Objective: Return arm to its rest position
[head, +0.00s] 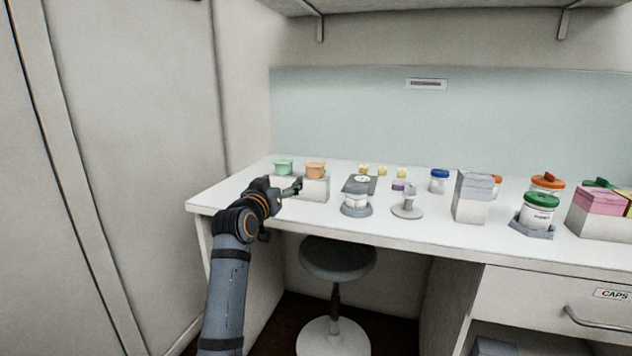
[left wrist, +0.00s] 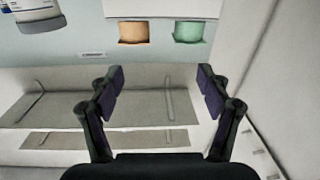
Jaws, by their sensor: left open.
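My left arm (head: 232,270) comes in from the lower left in the head view and reaches to the front left of the white table. My left gripper (head: 292,187) is close to a white block that carries a green cup (head: 283,167) and an orange cup (head: 315,170). In the left wrist view, the left gripper (left wrist: 160,85) has its fingers wide apart with nothing between them. The orange cup (left wrist: 133,32) and green cup (left wrist: 189,32) lie beyond the fingertips there. My right gripper is in neither view.
The table (head: 245,205) also holds a jar on a grey base (head: 356,203), a small stand (head: 408,206), a grey-topped box (head: 472,198) and a green-lidded jar (head: 538,210). A stool (head: 337,260) stands below the table edge. A cabinet wall (head: 120,150) is at left.

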